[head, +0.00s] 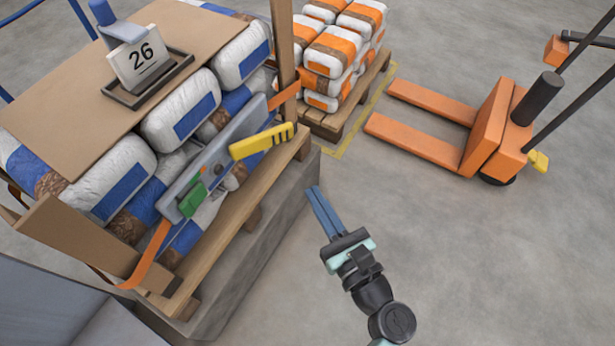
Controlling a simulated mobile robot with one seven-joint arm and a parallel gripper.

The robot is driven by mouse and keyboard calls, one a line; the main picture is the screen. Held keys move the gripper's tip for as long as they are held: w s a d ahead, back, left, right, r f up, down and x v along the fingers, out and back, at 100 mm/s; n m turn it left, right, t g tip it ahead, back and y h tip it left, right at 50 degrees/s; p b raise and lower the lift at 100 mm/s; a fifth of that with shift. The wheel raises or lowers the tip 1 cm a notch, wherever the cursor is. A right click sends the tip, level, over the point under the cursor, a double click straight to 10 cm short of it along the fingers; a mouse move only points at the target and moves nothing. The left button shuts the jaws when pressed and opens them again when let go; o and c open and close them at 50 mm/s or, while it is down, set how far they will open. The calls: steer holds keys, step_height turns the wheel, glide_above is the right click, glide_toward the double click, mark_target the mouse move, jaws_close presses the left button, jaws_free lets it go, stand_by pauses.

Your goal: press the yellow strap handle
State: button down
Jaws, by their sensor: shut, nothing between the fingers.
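The yellow strap handle (262,141) sits on the right end of a grey strap tensioner (222,150) against the side of a pallet load. It sticks out to the right and has dark stripes near its tip. A green part (192,198) shows at the tensioner's lower left, and an orange strap (150,252) runs from it. My gripper (312,190) is shut and empty, its blue fingers pointing up and left. In the picture it is below and to the right of the handle, apart from it, over the floor beside the load.
White and blue bags (180,108) are stacked on a wooden pallet (235,215) on a concrete block (262,255). A number 26 sign (140,60) stands on top. Orange bags (332,50) and an orange pallet truck (490,130) are behind.

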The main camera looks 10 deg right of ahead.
mark_target(285, 135)
steer(key=b+x, duration=0.4)
steer(key=x, duration=0.8)
steer(key=shift+w+a, duration=0.1)
steer(key=shift+w, duration=0.25)
steer(key=shift+w+r+n+g+y+b, duration=0.1)
steer(key=shift+w+n+g+y+b, duration=0.2)
steer(key=shift+w+n+g+y, duration=0.55)
steer(key=w+n+y, duration=0.1)
steer(key=w+n+g+y+b, duration=0.1)
steer(key=y, duration=0.1)
steer(key=shift+a+g+y, duration=0.2)
steer(key=shift+g+y, duration=0.05)
steer(key=shift+w+a+n+g+y, duration=0.3)
steer(key=shift+w+n+g+y, duration=0.35)
steer(key=shift+n+g+y, duration=0.2)
steer(key=shift+w+a, duration=0.25)
steer(key=shift+w, duration=0.15)
steer(key=shift+a, duration=0.1)
